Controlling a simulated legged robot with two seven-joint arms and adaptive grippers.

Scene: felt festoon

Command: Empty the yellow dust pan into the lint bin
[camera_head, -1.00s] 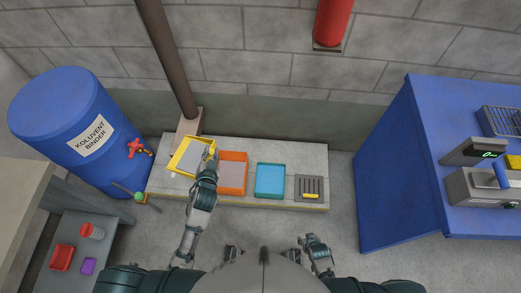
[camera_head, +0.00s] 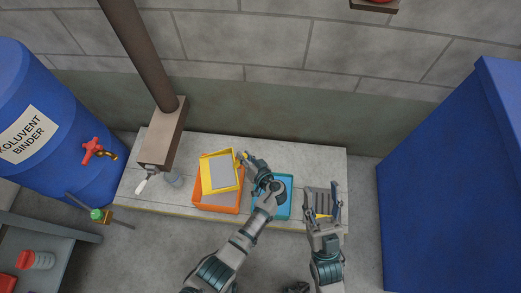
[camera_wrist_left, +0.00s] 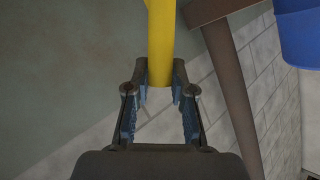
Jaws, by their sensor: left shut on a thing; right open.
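The yellow dust pan (camera_head: 221,188) is over the orange bin (camera_head: 216,209) and hides much of it. Its inside shows a flat grey surface. I cannot tell whether it touches the bin. My left gripper (camera_head: 243,157) is shut on its yellow handle, at the pan's right side. The handle (camera_wrist_left: 161,45) runs between the blue fingers in the left wrist view (camera_wrist_left: 160,92). Which container is the lint bin does not show.
The bins stand on a low concrete ledge (camera_head: 140,200). A teal bin (camera_head: 284,211) is partly behind my left arm. A brown post (camera_head: 140,50) rises at the left, near a blue drum (camera_head: 50,130) with a red tap. A blue cabinet (camera_head: 450,190) stands at the right.

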